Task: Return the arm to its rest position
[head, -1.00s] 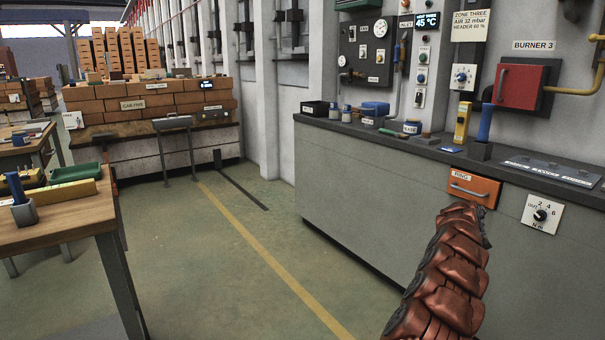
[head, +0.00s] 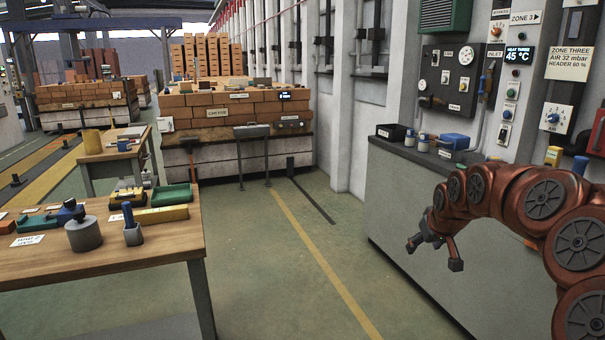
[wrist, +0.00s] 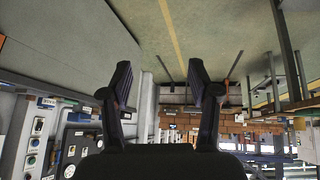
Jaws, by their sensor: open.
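My gripper (head: 434,250) is in the right half of the head view, at the end of my bent red arm. It hangs in the air in front of the grey cabinet front, apart from everything. Its two fingers are spread and nothing is between them. In the wrist view the open fingers (wrist: 160,85) frame the floor and the brick stack, with the picture upside down.
A grey counter (head: 400,205) with gauges and valves above it runs along the right, close to my arm. A wooden workbench (head: 150,248) with tools stands at left. A brick-loaded kiln car (head: 215,125) stands behind. The floor (head: 290,270) between is clear.

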